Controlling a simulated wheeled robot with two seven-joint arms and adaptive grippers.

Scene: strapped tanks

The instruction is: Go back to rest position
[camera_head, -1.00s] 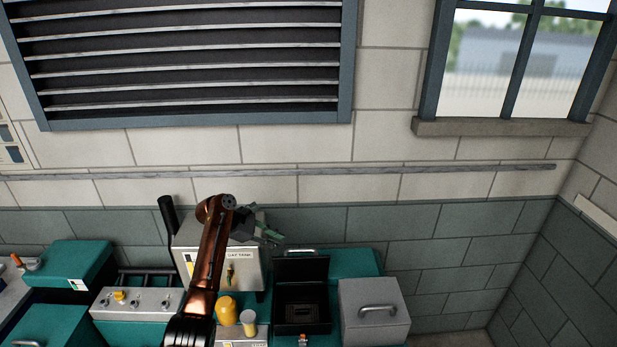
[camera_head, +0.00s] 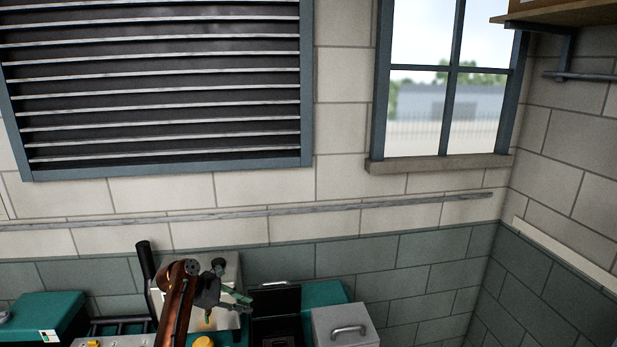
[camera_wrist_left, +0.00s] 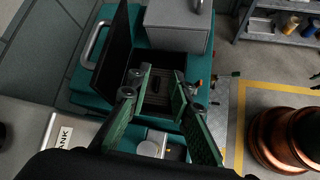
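My left arm rises from the bottom of the head view, and its gripper (camera_head: 242,300) hangs in front of the cream tank box and left of the open black box. In the left wrist view the left gripper's two green-padded fingers (camera_wrist_left: 162,80) stand apart with nothing held between them. Beyond them lies the open black box (camera_wrist_left: 125,45), its lid raised. My right gripper is in neither current view.
A grey box with a handle (camera_head: 345,326) stands right of the open black box (camera_head: 276,305). The cream tank box (camera_head: 226,268) is behind my arm, and a teal box (camera_head: 45,315) is at left. A louvre and window fill the wall above.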

